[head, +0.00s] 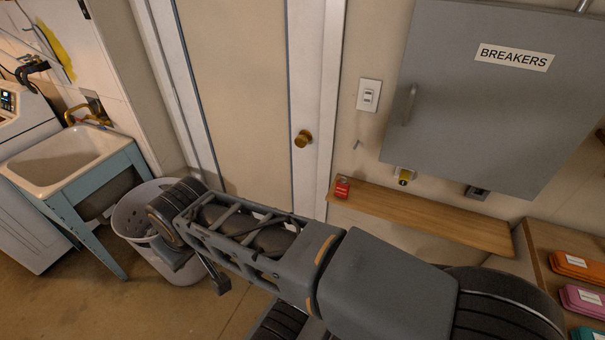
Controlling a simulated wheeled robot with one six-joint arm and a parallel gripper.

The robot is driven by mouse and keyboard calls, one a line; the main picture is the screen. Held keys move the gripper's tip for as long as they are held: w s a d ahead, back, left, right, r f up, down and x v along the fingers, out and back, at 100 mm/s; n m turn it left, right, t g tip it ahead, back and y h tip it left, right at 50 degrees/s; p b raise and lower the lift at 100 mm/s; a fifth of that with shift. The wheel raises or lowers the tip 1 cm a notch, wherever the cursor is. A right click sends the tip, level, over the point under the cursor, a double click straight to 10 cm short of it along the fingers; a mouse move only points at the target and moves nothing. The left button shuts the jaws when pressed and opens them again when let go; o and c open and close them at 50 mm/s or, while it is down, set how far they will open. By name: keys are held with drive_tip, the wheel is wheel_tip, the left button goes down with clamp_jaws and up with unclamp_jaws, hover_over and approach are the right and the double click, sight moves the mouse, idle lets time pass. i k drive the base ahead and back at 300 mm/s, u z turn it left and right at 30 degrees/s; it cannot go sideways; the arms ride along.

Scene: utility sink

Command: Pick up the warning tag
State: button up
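A small red tag-like object (342,187) with a pale marking is at the left end of the wooden shelf (430,217). It looks like the warning tag, but its text is too small to read. My arm stretches across the lower middle of the head view toward the left. My gripper (217,279) shows only in part as a dark piece below the arm, in front of the white basket. It is well left of and apart from the red tag. Whether its fingers are open or shut cannot be made out.
A grey breaker box (480,110) hangs above the shelf, with a yellow-and-black item (404,176) below it. A closed door (235,90) is behind my arm. A utility sink (65,160) and white basket (135,222) stand left. Colored cases (577,265) lie right.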

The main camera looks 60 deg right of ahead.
sight(342, 188)
drive_tip(key=i, duration=1.1)
drive_tip(key=z, duration=2.45)
